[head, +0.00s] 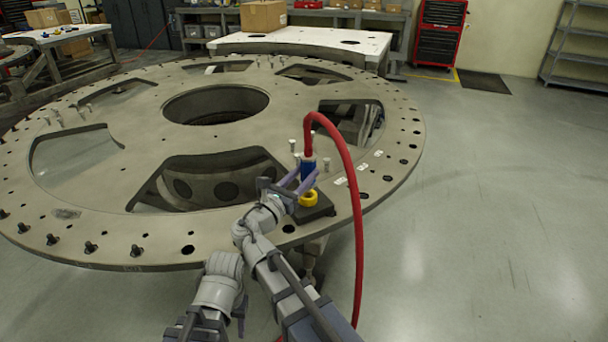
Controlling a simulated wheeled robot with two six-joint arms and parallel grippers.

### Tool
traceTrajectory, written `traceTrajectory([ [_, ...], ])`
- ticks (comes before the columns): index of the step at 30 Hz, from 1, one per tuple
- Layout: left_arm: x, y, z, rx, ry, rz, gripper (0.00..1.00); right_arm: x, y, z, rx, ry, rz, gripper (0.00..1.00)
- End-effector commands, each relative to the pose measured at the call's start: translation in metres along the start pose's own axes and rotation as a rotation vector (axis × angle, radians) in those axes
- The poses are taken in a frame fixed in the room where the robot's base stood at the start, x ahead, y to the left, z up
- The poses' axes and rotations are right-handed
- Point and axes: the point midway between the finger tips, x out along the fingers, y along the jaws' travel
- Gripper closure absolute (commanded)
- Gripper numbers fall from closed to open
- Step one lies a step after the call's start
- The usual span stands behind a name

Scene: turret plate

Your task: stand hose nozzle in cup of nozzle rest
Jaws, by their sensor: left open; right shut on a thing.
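The hose nozzle (308,169) is blue and upright, with a red hose (350,185) arching from its top. My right gripper (304,182) has purple fingers and is shut on the nozzle. The nozzle rest is a dark block (321,211) near the front right rim of the big plate, with a yellow cup (308,199). The nozzle stands directly over the cup in the picture; its lower end is hidden by the fingers, so I cannot tell whether it is inside. My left arm shows at the bottom, but its gripper fingers are not visible.
The round grey turret plate (130,230) has large cutouts, a central hole and bolts along its rim. Small posts (294,147) stand just behind the nozzle. The red hose hangs over the plate's right edge to the floor. Open floor lies to the right.

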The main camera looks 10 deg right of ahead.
Motion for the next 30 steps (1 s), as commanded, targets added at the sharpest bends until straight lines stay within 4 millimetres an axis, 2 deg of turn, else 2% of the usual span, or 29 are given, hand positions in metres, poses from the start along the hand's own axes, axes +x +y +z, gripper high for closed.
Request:
traceTrajectory([
  [30,0.014,0.001,-0.001,0.0,0.0,0.0,0.5,-0.002,0.0,-0.014,0.0,-0.001,0.0,1.0],
])
